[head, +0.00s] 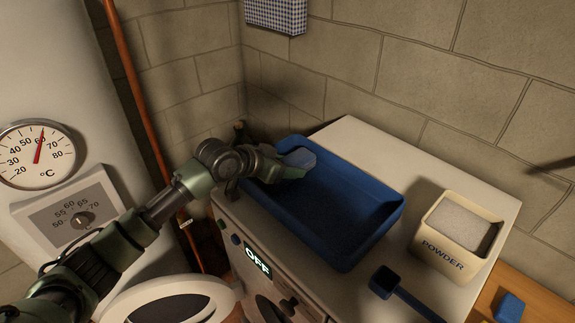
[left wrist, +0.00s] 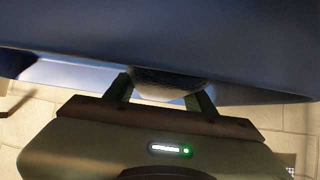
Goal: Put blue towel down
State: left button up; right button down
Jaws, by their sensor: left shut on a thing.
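My left gripper (head: 290,168) reaches in from the left over the far left end of the dark blue tray (head: 352,255). My right gripper is out of view.
The tray stands on a white washing machine (head: 455,180) with an "OFF" display. A powder box (head: 456,232) and a blue scoop (head: 384,282) stand to its right. A round door (head: 170,305) hangs open below. A boiler with a dial (head: 38,155) is at left.

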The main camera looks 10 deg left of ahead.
pick_arm(q)
jog(key=o, duration=1.4)
jog(key=shift+f, duration=0.15)
jog(key=shift+s+a+r, duration=0.15)
jog(key=shift+r, duration=0.1)
jog(key=b+v, duration=0.3)
jog(key=v, duration=0.8)
jog(key=shift+s+r, duration=0.2)
